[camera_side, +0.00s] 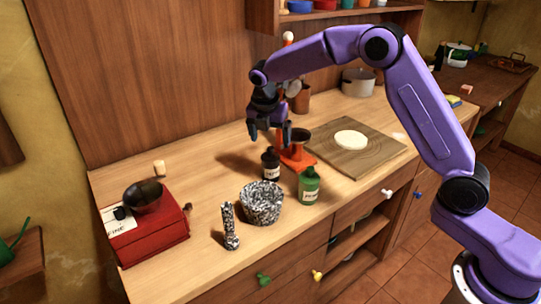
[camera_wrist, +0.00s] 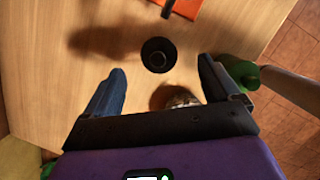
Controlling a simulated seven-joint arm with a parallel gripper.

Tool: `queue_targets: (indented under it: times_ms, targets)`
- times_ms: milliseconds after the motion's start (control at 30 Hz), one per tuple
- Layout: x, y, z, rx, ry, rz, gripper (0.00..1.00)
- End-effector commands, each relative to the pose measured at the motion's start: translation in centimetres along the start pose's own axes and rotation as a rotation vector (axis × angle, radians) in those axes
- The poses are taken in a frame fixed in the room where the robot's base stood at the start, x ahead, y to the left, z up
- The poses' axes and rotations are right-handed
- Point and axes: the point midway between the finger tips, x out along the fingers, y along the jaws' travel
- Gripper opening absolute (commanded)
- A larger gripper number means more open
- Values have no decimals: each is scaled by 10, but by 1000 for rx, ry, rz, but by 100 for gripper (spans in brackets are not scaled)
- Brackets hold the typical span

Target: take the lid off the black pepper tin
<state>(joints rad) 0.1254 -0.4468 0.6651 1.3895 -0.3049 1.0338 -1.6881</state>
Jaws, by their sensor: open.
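The black tin (camera_side: 271,167) stands upright on the counter with a pale label on its front and a dark, narrower top. From above in the wrist view it is a dark disc (camera_wrist: 158,55) with a smaller round top in its middle. I cannot read its label. My gripper (camera_side: 270,134) points down above the black tin, open and empty. In the wrist view the two fingers of my gripper (camera_wrist: 162,70) lie left and right of the tin's line, and nothing is between them at their height.
A green tin (camera_side: 309,188) stands close on the right. A speckled mortar (camera_side: 262,203) and upright pestle (camera_side: 229,228) are in front. An orange scale (camera_side: 296,157) stands behind, beside a wooden board (camera_side: 375,157). A red grinder box (camera_side: 153,236) is at left. Bare counter lies left of the tin.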

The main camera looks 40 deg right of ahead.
Motion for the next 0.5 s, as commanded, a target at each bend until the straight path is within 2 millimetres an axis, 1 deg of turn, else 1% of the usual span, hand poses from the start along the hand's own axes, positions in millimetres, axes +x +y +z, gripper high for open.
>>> queue_targets:
  times_ms: [67, 333, 500]
  targets:
    - [5, 0, 0, -1, 0, -2, 90]
    - [41, 2, 0, 0, 0, -4, 90]
    - [52, 2, 0, 2, -1, -1, 90]
